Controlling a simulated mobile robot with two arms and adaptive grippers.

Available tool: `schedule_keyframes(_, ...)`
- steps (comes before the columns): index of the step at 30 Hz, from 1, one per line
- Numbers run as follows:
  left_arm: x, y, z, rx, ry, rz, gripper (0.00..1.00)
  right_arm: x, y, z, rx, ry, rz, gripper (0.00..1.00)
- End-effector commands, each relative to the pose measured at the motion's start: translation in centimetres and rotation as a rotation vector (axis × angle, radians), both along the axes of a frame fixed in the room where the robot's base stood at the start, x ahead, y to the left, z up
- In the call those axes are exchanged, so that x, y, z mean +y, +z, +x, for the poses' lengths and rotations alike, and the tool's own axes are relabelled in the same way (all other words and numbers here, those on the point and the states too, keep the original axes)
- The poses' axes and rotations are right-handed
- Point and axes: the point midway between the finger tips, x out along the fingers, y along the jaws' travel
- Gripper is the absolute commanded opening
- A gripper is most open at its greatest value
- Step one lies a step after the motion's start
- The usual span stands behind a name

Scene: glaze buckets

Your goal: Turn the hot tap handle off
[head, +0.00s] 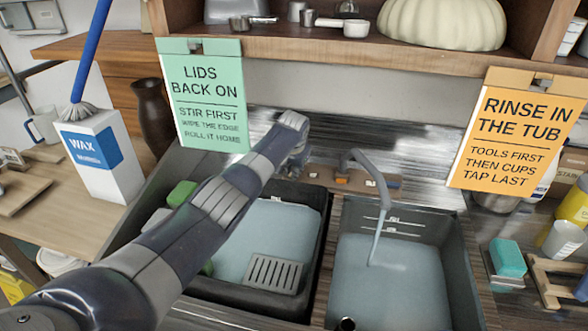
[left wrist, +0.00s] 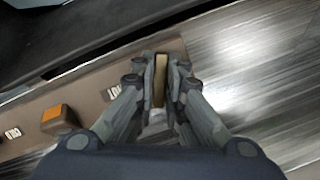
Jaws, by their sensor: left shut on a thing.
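The grey tap (head: 372,172) stands between and behind the two basins, and a stream of water (head: 376,240) runs from its spout into the right basin. My left arm reaches across the left basin. Its gripper (head: 299,160) is at the left end of the tap's back panel (head: 385,182). In the left wrist view the gripper (left wrist: 162,82) is shut on a narrow tan handle (left wrist: 159,88); the fingers hide most of it. An orange handle (head: 341,179) sits to the right of it, and also shows in the left wrist view (left wrist: 58,120). My right gripper is not in view.
The left basin (head: 322,215) and right basin (head: 462,265) hold bluish water. A grey slotted rack (head: 272,273) is in the left one. A green sign (head: 203,95) and an orange sign (head: 513,130) hang from the shelf above (head: 300,48). A wax box (head: 100,155) stands at left.

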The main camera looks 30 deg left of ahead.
Motion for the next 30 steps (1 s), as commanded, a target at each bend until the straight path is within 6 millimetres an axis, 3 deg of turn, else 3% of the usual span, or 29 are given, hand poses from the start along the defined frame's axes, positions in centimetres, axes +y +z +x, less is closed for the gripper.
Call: schedule_keyframes(30,-0.1,0.1,-0.1,0.136,-0.726,0.518,0.0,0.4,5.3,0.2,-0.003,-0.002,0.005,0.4)
